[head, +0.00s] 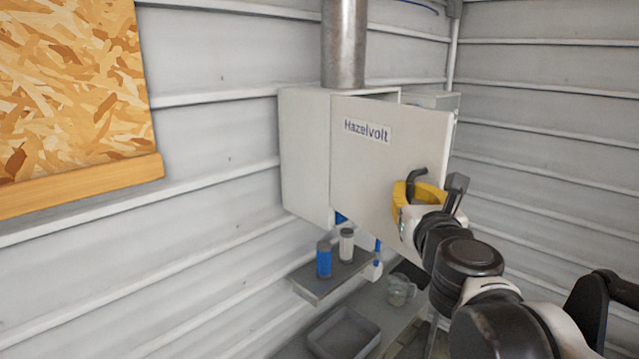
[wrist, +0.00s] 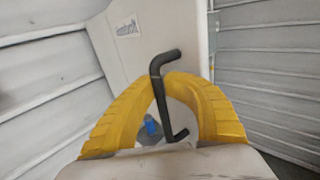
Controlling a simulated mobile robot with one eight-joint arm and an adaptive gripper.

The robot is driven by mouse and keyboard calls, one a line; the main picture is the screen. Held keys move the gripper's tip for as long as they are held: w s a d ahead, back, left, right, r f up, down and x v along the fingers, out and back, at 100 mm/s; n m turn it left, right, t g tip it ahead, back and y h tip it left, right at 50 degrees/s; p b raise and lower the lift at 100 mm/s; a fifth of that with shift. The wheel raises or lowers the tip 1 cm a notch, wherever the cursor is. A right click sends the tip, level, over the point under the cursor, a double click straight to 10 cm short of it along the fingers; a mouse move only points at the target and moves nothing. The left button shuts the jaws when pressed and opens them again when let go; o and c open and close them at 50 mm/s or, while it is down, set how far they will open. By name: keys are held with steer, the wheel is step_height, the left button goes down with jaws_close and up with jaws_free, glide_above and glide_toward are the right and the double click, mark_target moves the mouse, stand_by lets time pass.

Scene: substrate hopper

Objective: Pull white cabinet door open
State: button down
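The white cabinet (head: 305,150) hangs on the corrugated wall, with a grey pipe rising from its top. Its door (head: 365,165), labelled "Hazelvolt", stands ajar. The door's right edge is swung out from the cabinet, and a gap shows along the top. The dark bent handle (wrist: 162,88) is near the door's right edge. My gripper (head: 416,190) is at the handle. In the wrist view, its yellow fingers (wrist: 174,80) arch around the handle and their tips come together at it. The cabinet's inside is hidden by the door.
A small shelf (head: 318,292) below the cabinet holds a blue canister (head: 323,260) and a white-and-dark container (head: 346,245). A grey tray (head: 344,334) and a glass jug (head: 399,290) sit lower. A wood-chip board (head: 70,95) is on the left wall.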

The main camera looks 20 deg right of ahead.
steer(key=shift+s+a+f+h, duration=0.1)
steer(key=shift+a+h, duration=0.1)
steer(key=shift+h, duration=0.1)
steer(key=c, duration=1.5)
jaws_free()
steer(key=shift+s, duration=0.1)
steer(key=shift+o, duration=0.2)
steer(key=v, duration=0.7)
steer(key=shift+s, duration=0.25)
